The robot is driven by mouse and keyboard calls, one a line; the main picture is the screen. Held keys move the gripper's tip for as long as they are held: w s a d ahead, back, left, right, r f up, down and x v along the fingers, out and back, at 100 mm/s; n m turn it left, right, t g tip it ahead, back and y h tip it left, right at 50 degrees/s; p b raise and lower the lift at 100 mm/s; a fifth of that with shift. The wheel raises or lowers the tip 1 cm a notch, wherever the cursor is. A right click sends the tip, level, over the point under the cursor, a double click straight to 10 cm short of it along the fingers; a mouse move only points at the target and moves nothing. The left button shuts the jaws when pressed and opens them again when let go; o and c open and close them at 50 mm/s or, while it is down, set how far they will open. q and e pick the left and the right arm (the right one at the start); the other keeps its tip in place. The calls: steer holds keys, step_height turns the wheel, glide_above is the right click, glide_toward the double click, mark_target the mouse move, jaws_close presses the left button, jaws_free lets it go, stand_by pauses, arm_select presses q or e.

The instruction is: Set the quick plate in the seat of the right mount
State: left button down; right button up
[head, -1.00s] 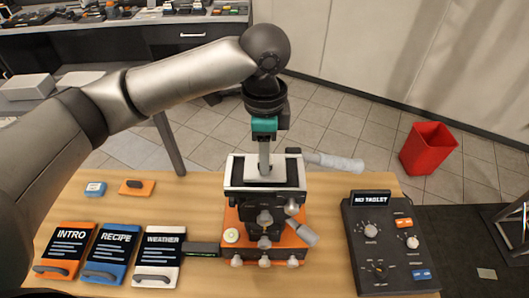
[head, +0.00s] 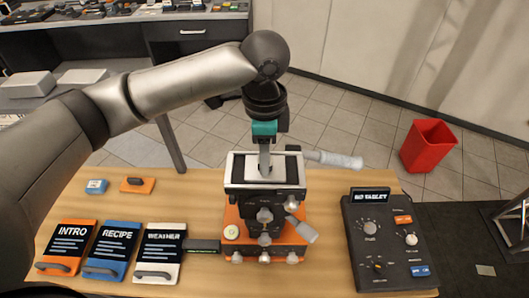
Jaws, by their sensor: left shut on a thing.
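My left gripper (head: 265,170) points straight down over the top of the mount (head: 267,215). It is shut on a pale plate, taken as the quick plate (head: 265,176), at the head of the mount. The mount has a black body, silver knobs and an orange base, and stands on the wooden table. The plate lies level at or just above the seat; from this angle I cannot tell whether it touches the bottom. The fingers hide part of the plate and seat. Only one mount shows. My right gripper is not in view.
A grey-handled bar (head: 335,160) sticks out right from the mount. A control console (head: 385,245) with a small display stands at right. Tablets marked INTRO (head: 70,240), RECIPE (head: 115,240) and WEATHER (head: 161,245) lie at left. A red bin (head: 428,146) stands on the floor.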

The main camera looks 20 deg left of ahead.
arm_select(q)
steer(key=shift+c, duration=2.2)
jaws_free()
step_height(320, 180, up, 15)
steer(key=p, duration=0.1)
